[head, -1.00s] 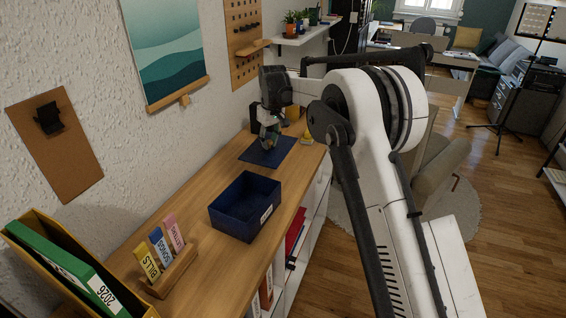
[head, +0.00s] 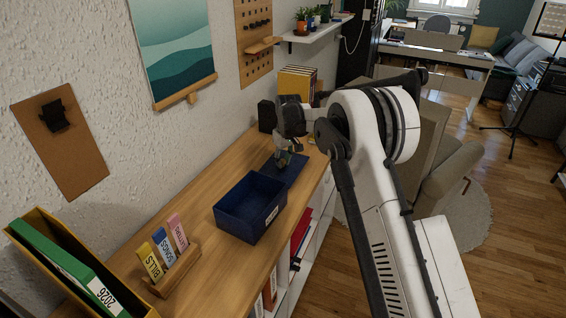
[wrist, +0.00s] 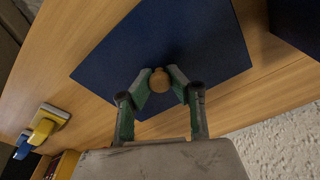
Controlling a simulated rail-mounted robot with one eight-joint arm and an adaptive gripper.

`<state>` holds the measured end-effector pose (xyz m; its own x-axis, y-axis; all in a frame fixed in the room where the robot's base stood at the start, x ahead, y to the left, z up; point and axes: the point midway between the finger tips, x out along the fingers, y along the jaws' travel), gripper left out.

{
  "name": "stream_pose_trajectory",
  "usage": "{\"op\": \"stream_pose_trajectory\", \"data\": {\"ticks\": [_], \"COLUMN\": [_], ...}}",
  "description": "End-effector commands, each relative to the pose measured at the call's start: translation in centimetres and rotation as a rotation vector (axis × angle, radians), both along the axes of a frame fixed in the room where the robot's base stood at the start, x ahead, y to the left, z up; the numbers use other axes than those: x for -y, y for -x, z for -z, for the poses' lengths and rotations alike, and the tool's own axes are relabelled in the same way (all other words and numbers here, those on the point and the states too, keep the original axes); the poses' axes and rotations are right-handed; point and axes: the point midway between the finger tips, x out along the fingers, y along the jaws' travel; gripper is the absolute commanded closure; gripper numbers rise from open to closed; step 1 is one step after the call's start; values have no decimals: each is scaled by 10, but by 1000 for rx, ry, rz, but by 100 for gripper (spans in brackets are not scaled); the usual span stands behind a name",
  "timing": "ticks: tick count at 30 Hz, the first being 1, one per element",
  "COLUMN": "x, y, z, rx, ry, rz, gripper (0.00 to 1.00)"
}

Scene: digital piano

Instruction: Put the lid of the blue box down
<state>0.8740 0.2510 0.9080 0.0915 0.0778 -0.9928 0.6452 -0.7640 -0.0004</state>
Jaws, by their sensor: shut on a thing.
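The lid is a flat dark blue square (head: 297,171) with a round wooden knob (wrist: 159,80). In the head view it lies level, just beyond the box, at or very near the wooden top. I cannot tell whether it touches. The open blue box (head: 236,222) stands on the wooden top with a white label on its front; its dark side also shows at the upper right of the wrist view (wrist: 298,22). My gripper (wrist: 159,86) is above the lid, shut on the knob, with a finger on each side. In the head view my gripper (head: 283,158) partly covers the lid.
The wooden sideboard (head: 190,235) runs along the wall. A rack of coloured tabs (head: 170,262) and a yellow holder with a green binder (head: 65,265) stand at the near end. A black speaker-like block (head: 267,116) and yellow books (head: 297,82) stand beyond my gripper.

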Motion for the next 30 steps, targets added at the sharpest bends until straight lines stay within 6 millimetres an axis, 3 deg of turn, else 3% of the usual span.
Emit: {"op": "stream_pose_trajectory", "data": {"ticks": [13,14,18,30], "x": [0,0,0,1], "y": [0,0,0,1], "z": [10,9,9,-1], "rx": [0,0,0,0], "ry": [0,0,0,0], "rz": [0,0,0,0], "gripper": [100,81,66,66]}}
